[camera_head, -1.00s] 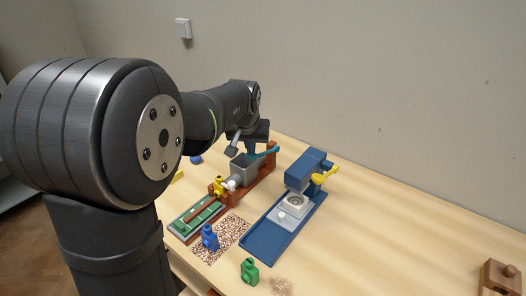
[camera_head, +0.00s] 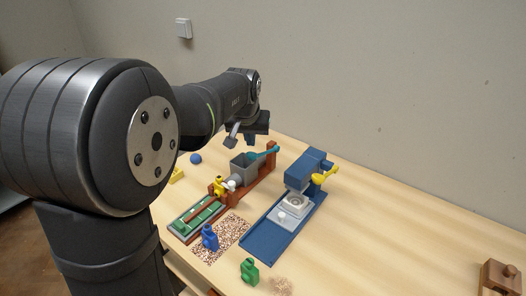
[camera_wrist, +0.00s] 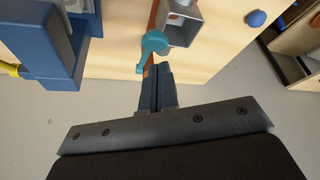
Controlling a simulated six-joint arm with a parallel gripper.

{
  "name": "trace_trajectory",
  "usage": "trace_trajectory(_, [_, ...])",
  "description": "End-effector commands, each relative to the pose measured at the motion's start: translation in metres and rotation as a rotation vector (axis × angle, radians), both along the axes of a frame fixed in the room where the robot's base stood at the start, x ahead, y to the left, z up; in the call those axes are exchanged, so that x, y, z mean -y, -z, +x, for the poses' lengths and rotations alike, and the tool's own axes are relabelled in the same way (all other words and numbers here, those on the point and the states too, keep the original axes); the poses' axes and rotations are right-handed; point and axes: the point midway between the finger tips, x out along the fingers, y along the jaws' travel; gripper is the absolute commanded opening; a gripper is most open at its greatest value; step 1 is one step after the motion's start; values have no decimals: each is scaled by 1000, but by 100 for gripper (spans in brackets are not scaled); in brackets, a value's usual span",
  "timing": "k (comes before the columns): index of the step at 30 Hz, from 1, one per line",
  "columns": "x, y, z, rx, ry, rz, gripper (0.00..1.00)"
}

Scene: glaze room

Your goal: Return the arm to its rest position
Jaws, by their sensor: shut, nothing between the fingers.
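My gripper (camera_wrist: 157,88) shows in the wrist view with its two dark fingers together and nothing between them. In the head view my arm's wrist is raised above the back of the table, and the fingertips are hard to make out there. Below and close to it stands a brown wooden device with a grey hopper (camera_head: 244,168) and a teal lever (camera_head: 263,153). In the wrist view the teal lever (camera_wrist: 153,43) appears just beyond the fingertips; I cannot tell the exact gap.
A blue press (camera_head: 297,190) with a yellow handle (camera_head: 325,175) stands to the right. Blue (camera_head: 210,238) and green (camera_head: 249,271) figures stand at the front. A blue ball (camera_head: 195,159) and a yellow block (camera_head: 177,175) lie at left. The table's right side is mostly clear.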

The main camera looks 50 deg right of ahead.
Motion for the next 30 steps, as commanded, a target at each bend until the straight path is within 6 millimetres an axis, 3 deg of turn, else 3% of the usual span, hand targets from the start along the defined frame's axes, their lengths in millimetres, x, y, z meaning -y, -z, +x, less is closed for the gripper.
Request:
trace_trajectory(9, [0, -32, 0, 2, 0, -3, 0])
trace_trajectory(14, [0, -37, 0, 1, 0, -1, 0])
trace_trajectory(23, [0, -35, 0, 0, 0, 0, 0])
trace_trajectory(30, [0, -8, 0, -1, 0, 2, 0])
